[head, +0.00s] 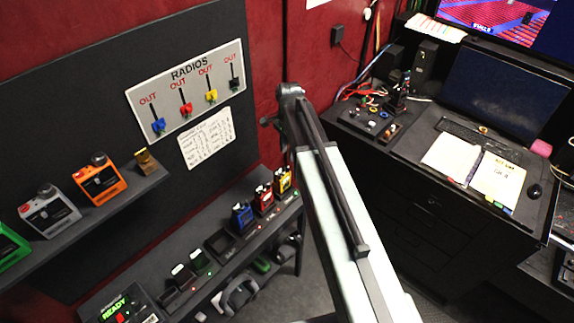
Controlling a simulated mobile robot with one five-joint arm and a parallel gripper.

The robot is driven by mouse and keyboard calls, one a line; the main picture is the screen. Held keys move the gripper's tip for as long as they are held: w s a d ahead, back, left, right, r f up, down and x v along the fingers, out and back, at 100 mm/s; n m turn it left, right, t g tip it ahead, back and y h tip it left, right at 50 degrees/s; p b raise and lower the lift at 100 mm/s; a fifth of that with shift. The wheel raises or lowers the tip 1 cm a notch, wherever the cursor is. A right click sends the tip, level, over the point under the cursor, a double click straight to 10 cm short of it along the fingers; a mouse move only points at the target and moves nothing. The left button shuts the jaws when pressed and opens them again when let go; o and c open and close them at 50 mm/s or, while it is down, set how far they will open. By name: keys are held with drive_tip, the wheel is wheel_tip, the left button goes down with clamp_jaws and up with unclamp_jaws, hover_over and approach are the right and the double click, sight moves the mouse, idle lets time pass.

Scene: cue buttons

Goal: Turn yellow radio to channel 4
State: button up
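The yellow radio (283,180) stands upright at the far right end of the lower bench, beside a red radio (263,198) and a blue radio (242,217). The marking on its dial is too small to read. My arm rises from the bottom right of the head view, and its end, with my gripper (270,121), is near the wall above the yellow radio, apart from it. The gripper is small and dark, and I cannot make out its fingers. A panel labelled RADIOS (189,90) on the wall has a yellow slider (211,96) among several coloured ones.
A shelf (95,215) at left holds orange (101,181), grey and green devices. The bench (215,262) carries chargers and a READY unit (117,312). A desk (410,150) with monitors, papers and a keyboard stands at right. Floor shows between the bench and desk.

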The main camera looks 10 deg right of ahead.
sight(288, 167)
wheel_tip(288, 167, down, 8)
drive_tip(key=b, duration=0.8)
drive_tip(key=shift+r, duration=0.1)
clamp_jaws()
